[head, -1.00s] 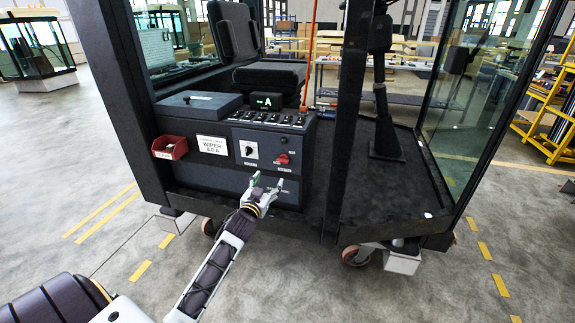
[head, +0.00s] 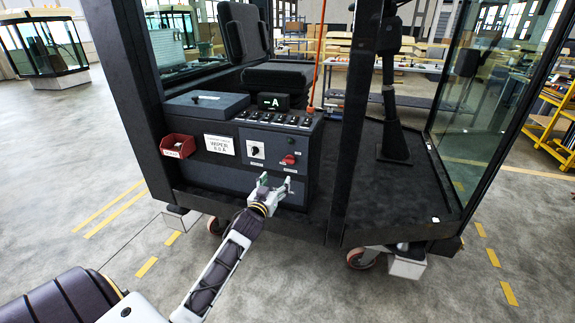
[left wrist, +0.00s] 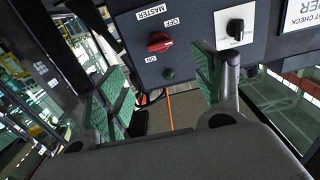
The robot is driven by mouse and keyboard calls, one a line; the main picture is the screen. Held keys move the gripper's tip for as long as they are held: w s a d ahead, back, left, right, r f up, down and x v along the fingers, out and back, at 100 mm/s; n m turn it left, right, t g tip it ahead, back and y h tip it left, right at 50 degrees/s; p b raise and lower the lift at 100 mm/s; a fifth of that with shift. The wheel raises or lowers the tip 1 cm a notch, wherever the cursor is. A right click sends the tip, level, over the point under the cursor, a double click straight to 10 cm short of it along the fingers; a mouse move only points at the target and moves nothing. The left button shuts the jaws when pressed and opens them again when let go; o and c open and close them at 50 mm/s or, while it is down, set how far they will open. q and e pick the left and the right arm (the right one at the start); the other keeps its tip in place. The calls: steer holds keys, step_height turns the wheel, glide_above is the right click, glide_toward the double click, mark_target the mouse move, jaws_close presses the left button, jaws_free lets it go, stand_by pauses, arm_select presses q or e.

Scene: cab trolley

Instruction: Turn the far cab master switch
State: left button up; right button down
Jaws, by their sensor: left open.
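The red master switch (head: 289,159) is on the dark front panel of the cab console. In the left wrist view the red knob (left wrist: 160,42) lies under an upside-down MASTER label, with OFF and ON marks beside it. Its handle looks roughly sideways there; I cannot tell which mark it points to. My left gripper (head: 273,181) is open and empty, just below and in front of the switch in the head view. In the left wrist view the green-padded fingers (left wrist: 160,82) are spread apart, with the knob beyond the gap between them. My right gripper is not in view.
A black selector knob (head: 256,151) sits left of the master switch on the panel. A red bin (head: 178,146) and a white label (head: 219,144) are further left. The dark cab post (head: 350,150) stands close to the right.

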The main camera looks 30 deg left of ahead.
mark_target(288, 163)
arm_select(q)
steer(key=shift+w, duration=0.2)
steer(key=shift+x, duration=6.7)
steer(key=c, duration=1)
